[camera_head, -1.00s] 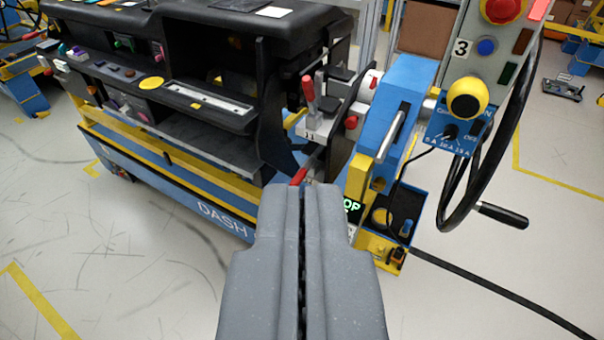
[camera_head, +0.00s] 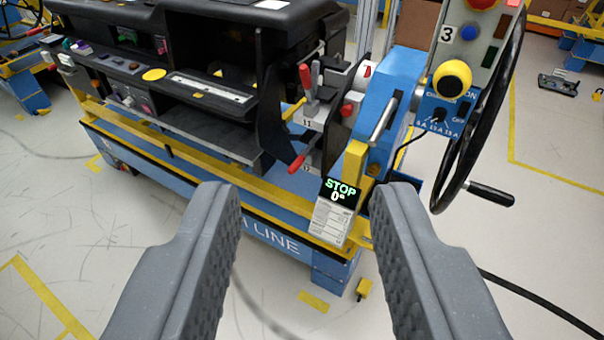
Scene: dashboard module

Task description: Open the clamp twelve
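Clamp twelve (camera_head: 307,168) is low on the fixture at the right end of the dashboard, beside a small label that seems to read 12. Its red handle (camera_head: 297,164) points down and to the left. Above it, the clamp labelled 11 (camera_head: 309,120) has a red handle (camera_head: 306,80) standing upright. My gripper (camera_head: 303,200) is open and empty, with its fingers wide apart in the foreground. The clamp shows between and beyond the fingertips, apart from them. Part of its mechanism is too small to make out.
The black dashboard (camera_head: 200,60) fills the upper left on a blue and yellow frame. A STOP display (camera_head: 340,190) stands just right of the clamp. A blue post (camera_head: 400,80), a black handwheel (camera_head: 487,110) and a control box (camera_head: 465,50) are at the right. The floor in front is mostly clear.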

